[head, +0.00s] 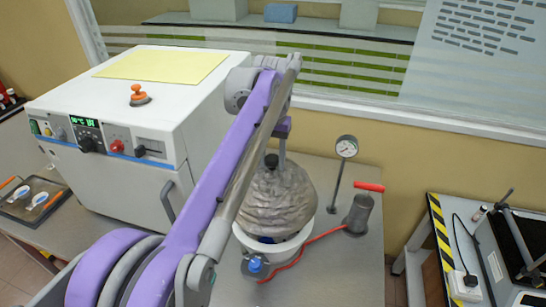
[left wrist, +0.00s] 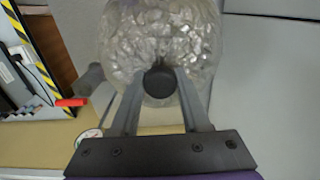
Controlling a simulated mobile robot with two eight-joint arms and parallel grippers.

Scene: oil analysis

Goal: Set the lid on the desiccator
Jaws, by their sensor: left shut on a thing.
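The desiccator lid (head: 280,202) is a grey, crinkled-looking dome with a black knob (head: 271,160). My left gripper (head: 275,156) reaches down from above and is shut on that knob. In the left wrist view, the two fingers (left wrist: 161,84) hold the black knob from both sides, with the glassy dome (left wrist: 160,35) beyond it. The white desiccator base (head: 283,256) stands on the bench directly under the lid. Something dark blue shows between the lid and the base's rim. I cannot tell whether the lid touches the rim. My right gripper is not in view.
A blue valve (head: 255,264) joins a red hose (head: 300,253) to a hand pump (head: 358,212) with a red handle. A pressure gauge (head: 346,147) stands behind. Bench at front right is clear.

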